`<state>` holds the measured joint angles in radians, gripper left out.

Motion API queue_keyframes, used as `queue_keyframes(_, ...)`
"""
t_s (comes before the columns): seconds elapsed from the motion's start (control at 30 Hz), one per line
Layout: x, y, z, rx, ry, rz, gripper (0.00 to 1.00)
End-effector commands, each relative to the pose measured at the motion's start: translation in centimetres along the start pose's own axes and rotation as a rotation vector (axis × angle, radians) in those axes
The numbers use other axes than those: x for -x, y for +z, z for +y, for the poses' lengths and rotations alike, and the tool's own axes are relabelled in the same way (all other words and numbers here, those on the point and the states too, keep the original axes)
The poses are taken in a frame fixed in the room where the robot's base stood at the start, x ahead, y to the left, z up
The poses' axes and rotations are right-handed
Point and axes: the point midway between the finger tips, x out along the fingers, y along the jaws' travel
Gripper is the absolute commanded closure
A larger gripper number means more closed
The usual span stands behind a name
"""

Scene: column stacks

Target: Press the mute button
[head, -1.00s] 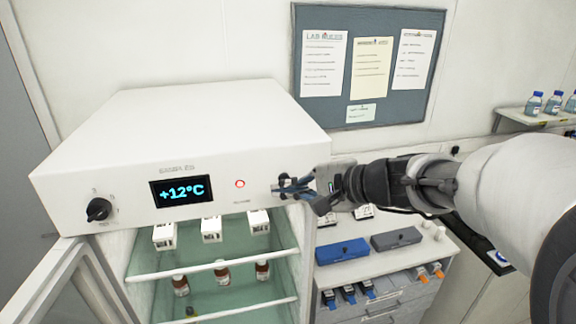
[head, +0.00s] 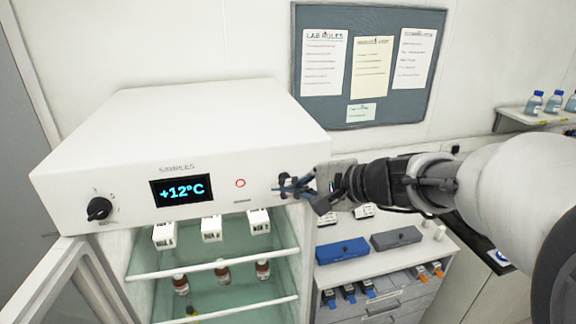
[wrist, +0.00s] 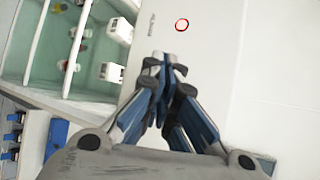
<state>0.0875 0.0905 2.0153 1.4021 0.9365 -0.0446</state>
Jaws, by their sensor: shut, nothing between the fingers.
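The mute button looks to be the small round button with a red ring (head: 240,183) on the white front panel of the fridge, right of the display. A small label sits below it, too blurred to read. The button also shows in the wrist view (wrist: 182,26), beyond my fingertips near the top. My gripper (head: 284,186) is shut and empty, with the fingertips together in the wrist view (wrist: 166,60). It is in front of the right end of the panel, to the right of the button and apart from it. The button is not covered.
The fridge display (head: 181,190) reads +12°C, with a black knob (head: 99,209) to its left. The glass door (head: 75,285) stands open at the lower left. Boxes and vials stand on shelves below the panel. A drawer cabinet with a blue box (head: 342,252) is at right.

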Motion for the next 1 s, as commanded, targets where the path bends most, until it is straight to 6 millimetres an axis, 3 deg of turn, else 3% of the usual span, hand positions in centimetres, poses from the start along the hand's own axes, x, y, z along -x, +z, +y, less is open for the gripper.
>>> queue_keyframes(1.0, -0.87, -0.63, -0.58, 0.0, 0.001, 0.0, 1.0)
